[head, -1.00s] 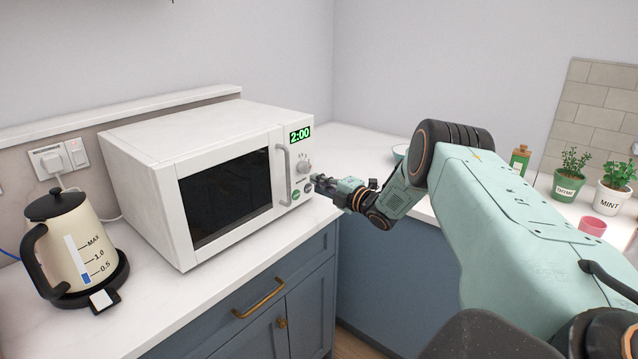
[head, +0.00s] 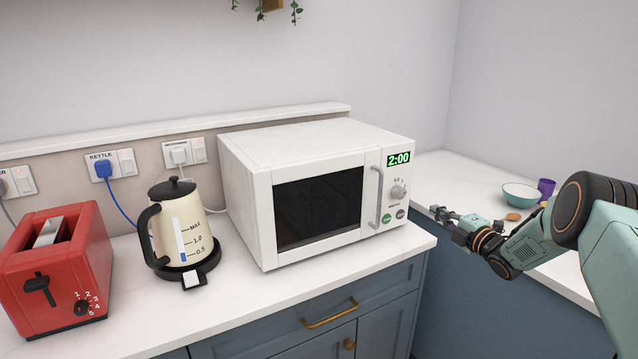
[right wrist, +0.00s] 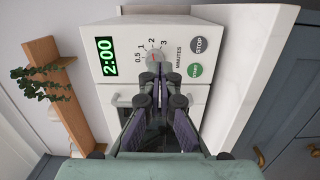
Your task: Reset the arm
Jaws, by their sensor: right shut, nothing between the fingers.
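My right arm comes in from the right in the head view. My right gripper (head: 436,212) is shut and empty, in front of the counter gap to the right of the microwave (head: 318,210). The microwave is white, its door is closed and its green display reads 2:00. In the right wrist view, the shut fingers (right wrist: 160,75) point towards the microwave's control panel (right wrist: 185,50), which has a dial and a green and a grey button. The fingertips overlap the dial in that picture and appear apart from the panel. My left gripper is not in view.
A cream kettle (head: 193,228) and a red toaster (head: 58,265) stand left of the microwave. A teal bowl (head: 521,194) and a purple cup (head: 546,187) are on the right counter. Blue drawers (head: 385,318) lie below. Bare counter lies in front of the kettle.

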